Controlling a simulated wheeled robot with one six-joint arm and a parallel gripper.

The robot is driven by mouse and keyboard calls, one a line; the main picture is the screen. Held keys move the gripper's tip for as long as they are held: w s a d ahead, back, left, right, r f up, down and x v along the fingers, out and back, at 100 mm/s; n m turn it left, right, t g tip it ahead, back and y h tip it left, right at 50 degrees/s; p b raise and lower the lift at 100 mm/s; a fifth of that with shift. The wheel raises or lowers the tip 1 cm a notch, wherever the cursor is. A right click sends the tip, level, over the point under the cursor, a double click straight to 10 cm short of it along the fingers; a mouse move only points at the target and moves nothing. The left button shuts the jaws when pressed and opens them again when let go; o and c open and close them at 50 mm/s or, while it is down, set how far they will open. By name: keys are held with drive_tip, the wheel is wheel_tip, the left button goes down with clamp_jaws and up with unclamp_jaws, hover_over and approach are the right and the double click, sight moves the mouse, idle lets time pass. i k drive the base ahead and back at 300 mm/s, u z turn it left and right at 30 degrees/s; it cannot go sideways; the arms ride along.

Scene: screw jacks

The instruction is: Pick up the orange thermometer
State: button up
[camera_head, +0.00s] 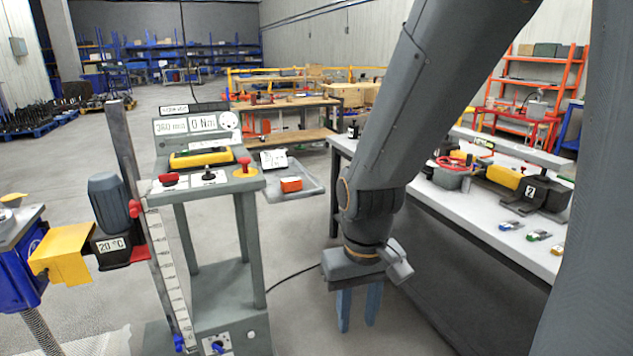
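A small orange block-shaped object (291,184) lies on the grey tray (312,190) at the right side of the grey console; it may be the thermometer, but it is too small to tell. My gripper (358,318) points down in the lower middle, with its two blue-grey fingers apart and nothing visible between them. It is nearer the camera than the tray, lower and to the right in the picture, and clear of the orange object.
The console (215,185) carries a yellow-and-black device (200,158) and red buttons. A jack column (150,230) with a "20 °C" label stands left. A long workbench (480,212) with jacks is at right. Open floor lies between console and bench.

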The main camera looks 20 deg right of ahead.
sight(291, 184)
drive_tip(key=z, duration=0.45)
drive_tip(key=i, duration=1)
drive_tip(key=u, duration=0.45)
